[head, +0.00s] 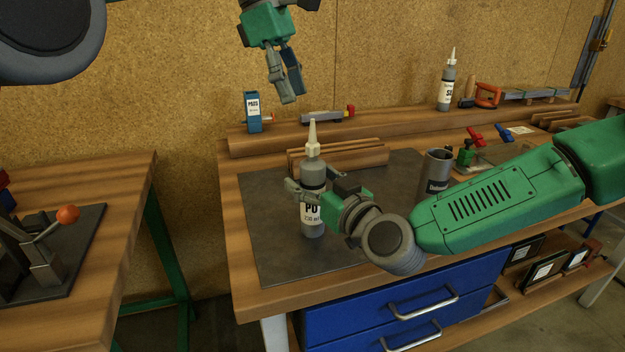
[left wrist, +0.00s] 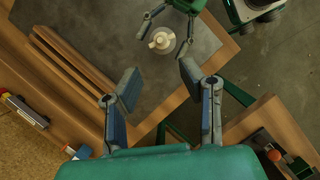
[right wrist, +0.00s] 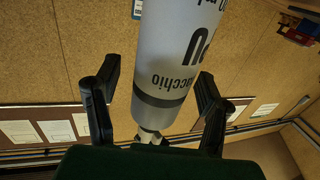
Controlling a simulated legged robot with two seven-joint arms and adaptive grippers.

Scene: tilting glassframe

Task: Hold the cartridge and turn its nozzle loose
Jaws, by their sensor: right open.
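The grey cartridge (head: 313,222) with a white "PU" label stands upright on the dark mat (head: 275,240). Its pale tapered nozzle (head: 312,137) points up. My right gripper (head: 306,191) is at the cartridge's mid-height, with its fingers on either side. In the right wrist view the cartridge (right wrist: 178,50) lies between the spread fingers (right wrist: 155,100), with a gap visible on both sides. My left gripper (head: 289,96) hangs empty, above and a little left of the nozzle. In the left wrist view its fingers (left wrist: 159,80) are apart, and the nozzle (left wrist: 161,40) shows beyond them.
A wooden block (head: 345,157) lies behind the cartridge. A grey cup (head: 437,168) stands to the right, near my right forearm. A blue box (head: 253,112) and a second cartridge (head: 446,92) stand on the back ledge. The mat's left part is clear.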

